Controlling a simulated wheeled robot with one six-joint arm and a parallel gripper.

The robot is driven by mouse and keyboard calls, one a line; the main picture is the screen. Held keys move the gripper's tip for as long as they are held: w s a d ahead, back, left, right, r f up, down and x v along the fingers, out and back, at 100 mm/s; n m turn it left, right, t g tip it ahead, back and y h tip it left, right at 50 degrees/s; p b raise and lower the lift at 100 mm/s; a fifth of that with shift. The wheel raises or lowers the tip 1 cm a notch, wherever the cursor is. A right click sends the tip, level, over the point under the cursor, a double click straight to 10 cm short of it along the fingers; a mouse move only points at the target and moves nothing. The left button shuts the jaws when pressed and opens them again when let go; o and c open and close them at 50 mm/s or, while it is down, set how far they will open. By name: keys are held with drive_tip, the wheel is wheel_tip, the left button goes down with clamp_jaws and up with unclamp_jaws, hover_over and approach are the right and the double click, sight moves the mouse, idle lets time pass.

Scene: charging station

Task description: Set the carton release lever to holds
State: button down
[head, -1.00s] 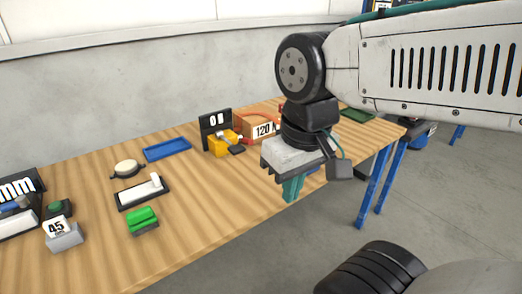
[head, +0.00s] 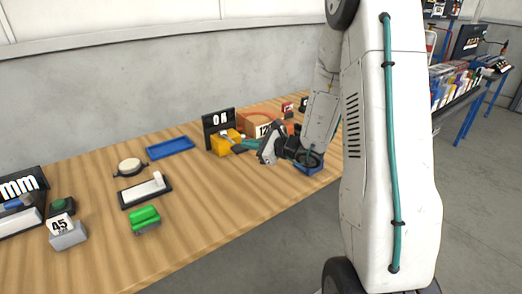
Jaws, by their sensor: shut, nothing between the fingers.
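My gripper (head: 250,144) reaches in from the right over the table, with its teal fingers shut and empty. The fingertips point left, close beside a yellow block with a dark handle (head: 226,143); I cannot tell if they touch it. A brown carton (head: 256,122) with a number label stands behind the gripper and is partly hidden by it. No part is clearly marked as the carton release lever. The dark handle on the yellow block looks lever-like, but its setting is too small to read.
A black display (head: 218,121) stands behind the yellow block. A blue tray (head: 170,147), a round cream button (head: 130,166), a white lever on a black plate (head: 146,190) and a green block (head: 144,218) lie to the left. The wooden table (head: 205,205) is clear in front.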

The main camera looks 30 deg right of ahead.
drive_tip(key=d+f+m+h, duration=0.2)
drive_tip(key=d+f, duration=0.1)
drive_tip(key=d, duration=0.1)
drive_tip(key=d+f+m+t+h, duration=0.1)
drive_tip(key=d+f+m+h, duration=0.1)
drive_tip(key=d+f, duration=0.1)
drive_tip(key=d+f+m+h, duration=0.2)
drive_tip(key=d+f+m, duration=0.1)
drive_tip(key=d, duration=0.1)
drive_tip(key=shift+w+d+f+t, duration=0.1)
drive_tip(key=shift+d+f+t, duration=0.15)
drive_tip(key=shift+d+t, duration=0.1)
drive_tip(key=shift+w, duration=0.1)
drive_tip(key=x, duration=0.8)
drive_tip(key=shift+w+f, duration=0.15)
drive_tip(key=shift+w, duration=0.2)
drive_tip(key=shift+w+f, duration=0.1)
drive_tip(key=shift+w, duration=0.45)
drive_tip(key=shift+d, duration=0.1)
drive_tip(key=shift+h, duration=0.4)
